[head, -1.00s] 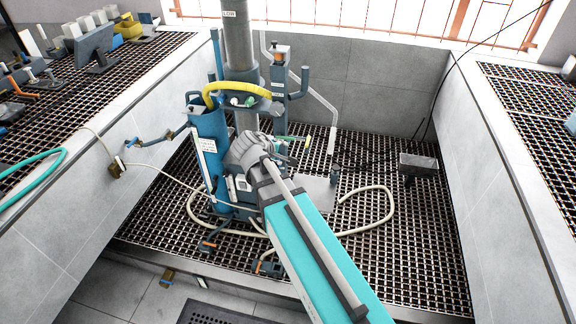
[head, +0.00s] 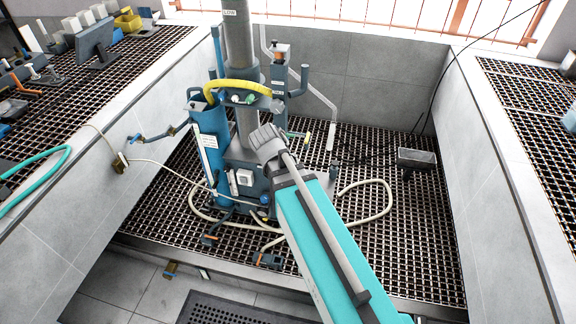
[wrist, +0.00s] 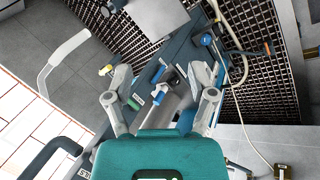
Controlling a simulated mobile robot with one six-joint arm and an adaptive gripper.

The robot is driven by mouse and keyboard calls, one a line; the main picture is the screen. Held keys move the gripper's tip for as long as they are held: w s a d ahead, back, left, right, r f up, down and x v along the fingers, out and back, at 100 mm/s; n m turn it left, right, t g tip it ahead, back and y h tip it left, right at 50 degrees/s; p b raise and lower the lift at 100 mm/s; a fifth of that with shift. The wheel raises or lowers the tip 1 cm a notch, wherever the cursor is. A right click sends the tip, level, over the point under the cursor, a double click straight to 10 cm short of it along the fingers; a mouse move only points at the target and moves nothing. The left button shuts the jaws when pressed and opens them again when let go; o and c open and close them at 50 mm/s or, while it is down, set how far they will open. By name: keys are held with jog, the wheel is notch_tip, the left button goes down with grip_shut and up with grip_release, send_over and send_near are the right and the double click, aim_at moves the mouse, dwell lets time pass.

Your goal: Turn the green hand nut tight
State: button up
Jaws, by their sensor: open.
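A small green part (wrist: 134,102), seemingly the green hand nut, shows in the wrist view beside the left finger, on the dark flotation machine. A green fitting (head: 250,99) also shows in the head view on the collar under the yellow hose; I cannot tell if it is the same part. My gripper (wrist: 160,78) is open, its two fingers spread over the machine, with nothing visibly held. The green part lies near the left finger, not centred between the tips; contact cannot be told.
A yellow hose (head: 238,88) curves around the grey column (head: 238,35). A blue cylinder (head: 210,150) stands left of it. Blue-handled parts (wrist: 158,96) sit close to the fingers. A pale hose (head: 375,212) lies on the grating. The grating at right is mostly clear.

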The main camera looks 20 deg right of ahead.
jog(key=shift+w, duration=0.1)
jog(key=n+t+h+b, duration=0.4)
jog(key=n+t+b, duration=0.7)
jog(key=n+t, duration=0.3)
send_near(248, 101)
jog(key=s+a+g, duration=0.1)
jog(key=s+a, duration=0.1)
jog(key=s, duration=0.1)
jog(key=shift+w+r+n, duration=0.15)
jog(key=shift+r+n, duration=0.15)
jog(key=shift+r, duration=0.2)
jog(key=x, duration=1.4)
jog(key=shift+d, duration=0.2)
grip_shut()
